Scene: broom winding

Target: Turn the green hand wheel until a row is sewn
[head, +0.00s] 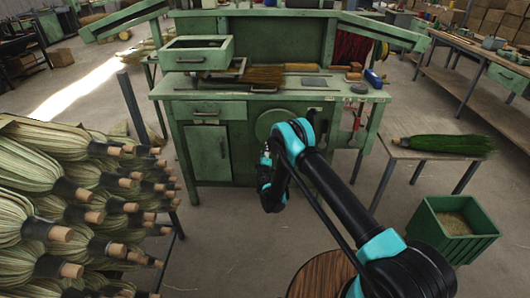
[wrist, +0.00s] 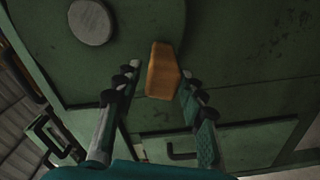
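The green hand wheel (wrist: 125,75) fills the upper part of the wrist view, with a pale round hub (wrist: 90,21). Its wooden handle (wrist: 163,72) sticks out toward the camera. My gripper (wrist: 159,74) is open, with one finger on each side of the handle and gaps visible on both sides. I cannot tell how deep the handle sits between the fingertips. In the head view the wheel (head: 268,119) is on the front of the green bench (head: 215,89), partly hidden by my arm. My gripper (head: 266,152) is in front of it.
A brush of broom straw (head: 262,76) lies on the bench top. Stacked brooms (head: 85,200) fill the left. A green broom (head: 445,143) lies on a side table at right, above a green crate (head: 453,228). Drawer handles (wrist: 183,152) are below the wheel.

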